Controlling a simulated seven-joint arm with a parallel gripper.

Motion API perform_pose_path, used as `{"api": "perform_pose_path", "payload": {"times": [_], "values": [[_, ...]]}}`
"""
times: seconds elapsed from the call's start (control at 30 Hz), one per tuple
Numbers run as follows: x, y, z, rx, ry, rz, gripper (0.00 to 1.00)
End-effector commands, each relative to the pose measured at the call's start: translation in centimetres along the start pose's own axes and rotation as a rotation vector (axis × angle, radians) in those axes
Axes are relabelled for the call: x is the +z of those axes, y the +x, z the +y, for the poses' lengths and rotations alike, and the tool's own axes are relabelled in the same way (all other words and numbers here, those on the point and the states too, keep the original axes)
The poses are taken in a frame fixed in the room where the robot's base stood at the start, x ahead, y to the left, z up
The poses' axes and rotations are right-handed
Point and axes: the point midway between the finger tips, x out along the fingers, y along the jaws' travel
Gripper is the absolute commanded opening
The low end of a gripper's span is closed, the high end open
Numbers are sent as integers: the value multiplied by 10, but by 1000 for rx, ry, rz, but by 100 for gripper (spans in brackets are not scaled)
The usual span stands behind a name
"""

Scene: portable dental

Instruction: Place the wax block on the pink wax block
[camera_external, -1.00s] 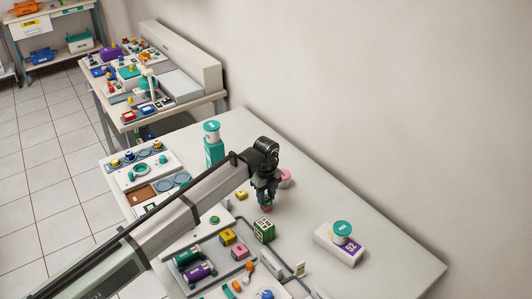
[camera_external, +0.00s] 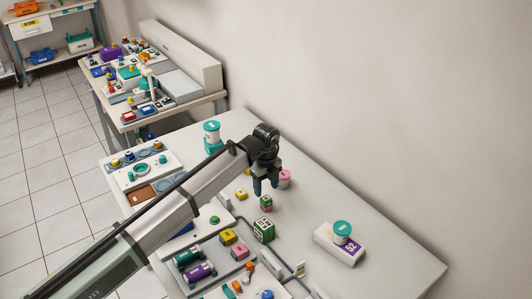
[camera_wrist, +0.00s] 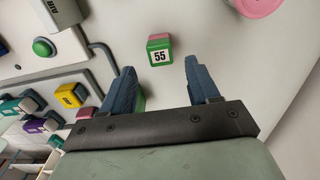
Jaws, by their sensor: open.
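The wax block (camera_external: 265,200) is a small green block with a white label. It sits on top of the pink wax block (camera_external: 266,208), which shows as a pink band beneath it. In the wrist view the wax block (camera_wrist: 159,55) carries the number 55, and the pink wax block (camera_wrist: 158,37) shows along its upper edge. My gripper (camera_external: 265,189) is open and empty, just above the stack. In the wrist view the open fingers of my gripper (camera_wrist: 162,80) stand apart, with the stack beyond their tips. Nothing is held.
A larger green and white box (camera_external: 264,230) stands close in front of the stack. A pink round container (camera_external: 285,179) is behind it, and a small yellow block (camera_external: 242,195) lies to the left.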

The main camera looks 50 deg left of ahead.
Motion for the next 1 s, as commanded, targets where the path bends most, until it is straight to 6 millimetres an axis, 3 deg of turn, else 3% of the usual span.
{"api": "perform_pose_path", "payload": {"times": [0.2,0.4,1.0], "values": [[0,-41,-1,-2,0,0,60],[0,-64,-1,-1,0,0,60],[0,-73,0,0,0,0,60]]}}
